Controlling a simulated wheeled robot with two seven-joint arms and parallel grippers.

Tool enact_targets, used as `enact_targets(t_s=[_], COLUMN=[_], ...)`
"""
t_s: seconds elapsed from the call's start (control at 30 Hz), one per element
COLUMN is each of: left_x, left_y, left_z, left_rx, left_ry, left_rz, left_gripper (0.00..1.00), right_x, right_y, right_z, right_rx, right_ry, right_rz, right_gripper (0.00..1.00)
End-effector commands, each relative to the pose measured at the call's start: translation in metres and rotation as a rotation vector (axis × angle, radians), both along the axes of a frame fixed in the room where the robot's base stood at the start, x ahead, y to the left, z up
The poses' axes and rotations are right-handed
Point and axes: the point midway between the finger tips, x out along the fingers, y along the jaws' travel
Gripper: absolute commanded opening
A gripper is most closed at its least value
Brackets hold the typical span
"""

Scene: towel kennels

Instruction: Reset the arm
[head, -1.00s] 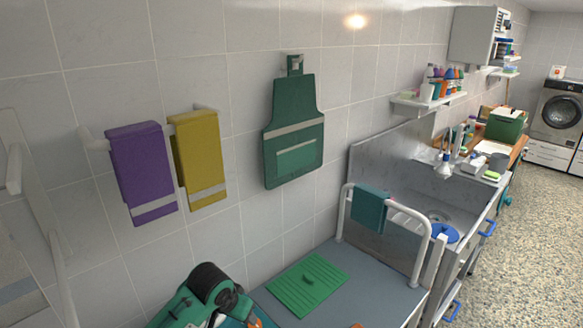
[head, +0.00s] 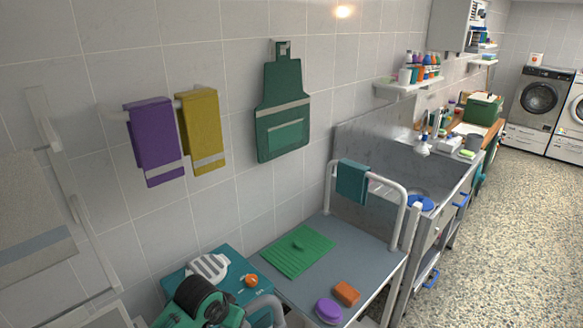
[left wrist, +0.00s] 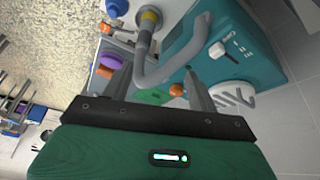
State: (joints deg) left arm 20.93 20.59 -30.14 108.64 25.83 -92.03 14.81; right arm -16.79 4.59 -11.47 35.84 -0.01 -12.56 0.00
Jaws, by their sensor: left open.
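My left gripper (left wrist: 157,85) is open, its two grey fingers apart with nothing between them in the left wrist view. In the head view my green and black left arm shows at the bottom, in front of a teal box (head: 229,264); its fingertips cannot be made out there. The teal box (left wrist: 253,45) and a grey curved tube (left wrist: 170,68) lie beyond the fingers in the left wrist view. My right gripper is not in view.
A purple towel (head: 155,142) and a yellow towel (head: 203,130) hang on the wall beside a green apron (head: 283,108). The grey table (head: 350,250) bears a green mat (head: 297,251), an orange block (head: 346,293) and a purple round object (head: 329,310). A teal cloth (head: 353,181) hangs on a white rail.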

Motion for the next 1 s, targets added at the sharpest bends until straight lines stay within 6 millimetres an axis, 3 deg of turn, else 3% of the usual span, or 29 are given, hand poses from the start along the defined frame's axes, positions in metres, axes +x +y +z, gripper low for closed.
enact_targets(t_s=[0.27, 0.47, 0.8, 1.0], left_x=[-0.05, -0.108, -0.208, -0.247], left_y=[-0.004, 0.003, 0.04, 0.06], left_z=[-0.022, -0.039, -0.05, -0.048], left_rx=[-0.028, -0.044, -0.008, 0.03], left_ry=[0.008, 0.015, 0.037, 0.053], left_rz=[0.001, 0.032, 0.129, 0.175], left_gripper=[0.59, 0.59, 0.59, 0.59], right_x=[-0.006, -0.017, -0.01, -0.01], right_y=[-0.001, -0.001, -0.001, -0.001], right_z=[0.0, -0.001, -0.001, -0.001], right_rx=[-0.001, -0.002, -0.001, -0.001], right_ry=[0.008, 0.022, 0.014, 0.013], right_rz=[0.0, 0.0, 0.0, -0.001], right_gripper=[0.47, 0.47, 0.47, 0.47])
